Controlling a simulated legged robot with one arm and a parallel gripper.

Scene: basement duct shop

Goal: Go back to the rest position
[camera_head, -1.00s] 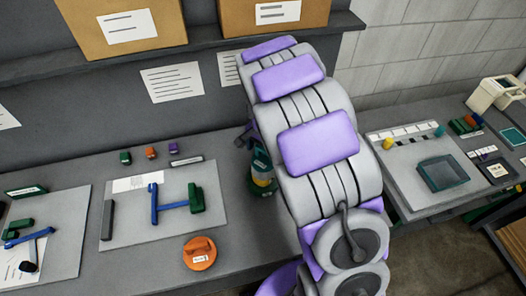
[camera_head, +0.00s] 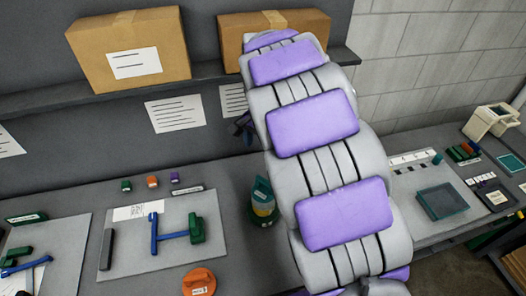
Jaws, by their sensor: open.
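My arm, grey with purple pads, rises from the bottom right of centre up to the shelf and fills the middle of the view. A small dark part of my gripper (camera_head: 242,126) peeks out past the arm's left edge, in front of the back wall and above the bench. Most of it is hidden behind the arm. It is open, and nothing is seen in it.
The left bench (camera_head: 75,192) holds a grey board (camera_head: 130,258) with blue and green tools, an orange disc (camera_head: 199,282) and a green-based bottle (camera_head: 262,200) close to my arm. Cardboard boxes (camera_head: 130,50) stand on the shelf. The right bench holds a teal tray (camera_head: 440,202).

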